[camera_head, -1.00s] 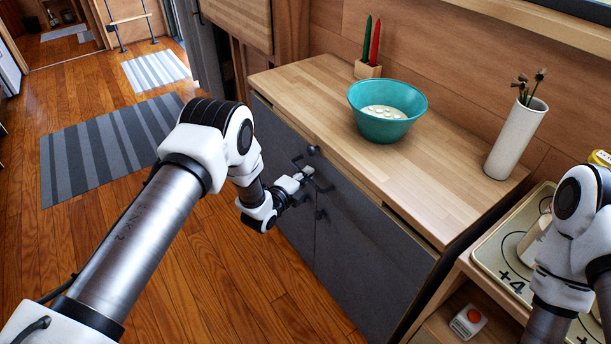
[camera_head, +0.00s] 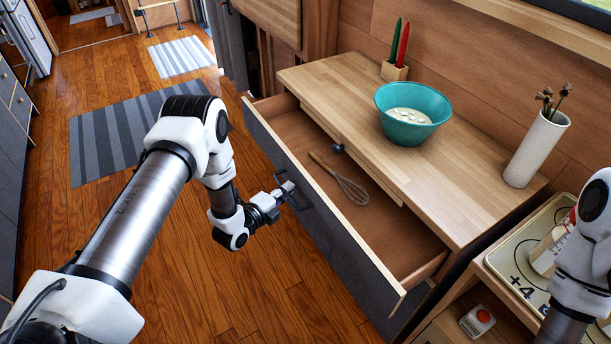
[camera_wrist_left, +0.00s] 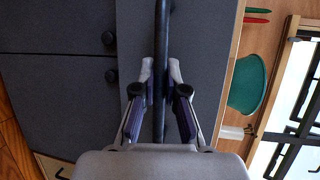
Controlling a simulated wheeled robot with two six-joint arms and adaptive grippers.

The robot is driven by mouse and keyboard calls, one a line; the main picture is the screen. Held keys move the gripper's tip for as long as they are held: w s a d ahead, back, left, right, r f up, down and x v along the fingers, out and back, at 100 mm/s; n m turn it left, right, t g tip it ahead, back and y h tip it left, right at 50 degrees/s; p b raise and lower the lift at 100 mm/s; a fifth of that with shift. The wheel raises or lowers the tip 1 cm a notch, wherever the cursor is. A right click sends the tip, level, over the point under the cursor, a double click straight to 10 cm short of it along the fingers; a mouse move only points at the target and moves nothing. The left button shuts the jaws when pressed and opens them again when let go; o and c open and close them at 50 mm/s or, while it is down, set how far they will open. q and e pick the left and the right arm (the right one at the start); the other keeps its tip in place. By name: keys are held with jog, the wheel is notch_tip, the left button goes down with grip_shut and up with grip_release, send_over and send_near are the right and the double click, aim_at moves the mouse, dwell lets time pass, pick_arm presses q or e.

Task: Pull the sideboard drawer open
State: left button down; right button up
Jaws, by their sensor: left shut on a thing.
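The sideboard (camera_head: 480,190) has a light wooden top and dark grey fronts. Its wide top drawer (camera_head: 405,238) stands well open, and its wooden inside shows. A whisk (camera_head: 348,187) with a wooden handle lies in the drawer. My left gripper (camera_head: 284,192) is at the dark bar handle (camera_head: 300,200) on the drawer front. In the left wrist view my left gripper (camera_wrist_left: 160,82) has its two fingers on either side of the handle (camera_wrist_left: 161,40), shut on it. Of my right arm only links show at the right edge; its gripper is out of view.
On the sideboard top are a teal bowl (camera_head: 434,105) with pale round things, red and green candles in a wooden holder (camera_head: 394,71), and a white vase (camera_head: 537,148). A low shelf with a tray (camera_head: 508,261) stands at right.

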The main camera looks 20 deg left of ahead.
pick_arm(q)
jog(key=s+a+p, duration=0.2)
jog(key=s+a, duration=0.2)
jog(key=s, duration=0.1)
jog(key=shift+s+f, duration=0.15)
jog(key=shift+s, duration=0.1)
jog(key=shift+d, duration=0.1)
jog(key=c, duration=1.2)
grip_release()
jog(key=v, duration=1.2)
